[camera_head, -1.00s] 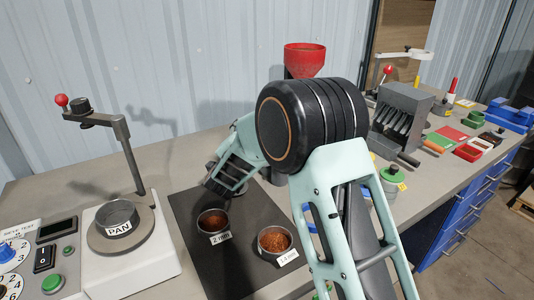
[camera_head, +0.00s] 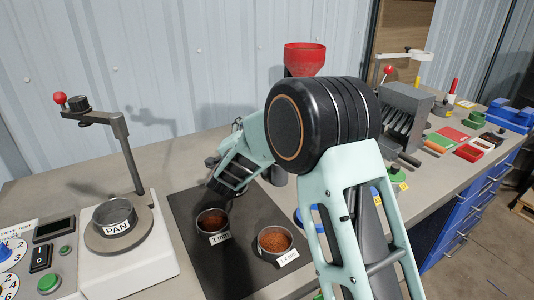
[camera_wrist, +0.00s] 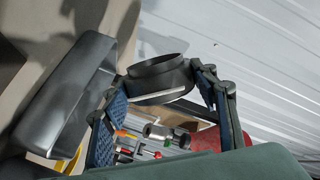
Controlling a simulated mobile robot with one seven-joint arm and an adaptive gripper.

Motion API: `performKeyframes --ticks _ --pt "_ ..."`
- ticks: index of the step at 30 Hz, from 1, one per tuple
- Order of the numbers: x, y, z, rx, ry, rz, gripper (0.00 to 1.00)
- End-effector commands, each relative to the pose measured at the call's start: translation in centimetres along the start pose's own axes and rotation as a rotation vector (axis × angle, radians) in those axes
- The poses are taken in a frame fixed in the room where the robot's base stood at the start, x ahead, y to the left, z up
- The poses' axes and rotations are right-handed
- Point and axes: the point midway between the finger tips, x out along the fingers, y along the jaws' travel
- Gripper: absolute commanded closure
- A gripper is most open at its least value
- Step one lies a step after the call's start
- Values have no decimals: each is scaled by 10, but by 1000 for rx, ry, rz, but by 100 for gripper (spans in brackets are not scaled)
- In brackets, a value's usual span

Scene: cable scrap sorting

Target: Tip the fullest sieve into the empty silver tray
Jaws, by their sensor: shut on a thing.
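In the wrist view my gripper (camera_wrist: 157,80) is shut on a dark round sieve (camera_wrist: 158,66), one finger on each side of it. The sieve is seen from the side, so its contents are hidden. A silver-grey tray (camera_wrist: 70,90) shows beside the left finger; I cannot tell whether it is empty. In the head view my arm hides the held sieve and the tray. Two sieves with reddish-brown granules, one labelled 2 mm (camera_head: 212,222) and one labelled 1.4 mm (camera_head: 274,241), stand upright on the dark mat (camera_head: 225,270).
A sieving machine with a pan (camera_head: 115,215) and an upright post stands at the left. A red funnel (camera_head: 305,58) rises behind my arm. A grey slotted block (camera_head: 402,115) and small coloured trays stand further right. The wall closes off the back.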

Motion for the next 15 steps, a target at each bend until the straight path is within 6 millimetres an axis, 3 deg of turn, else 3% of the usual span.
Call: performKeyframes --ticks 15 --pt "0 0 -4 70 2 -11 76"
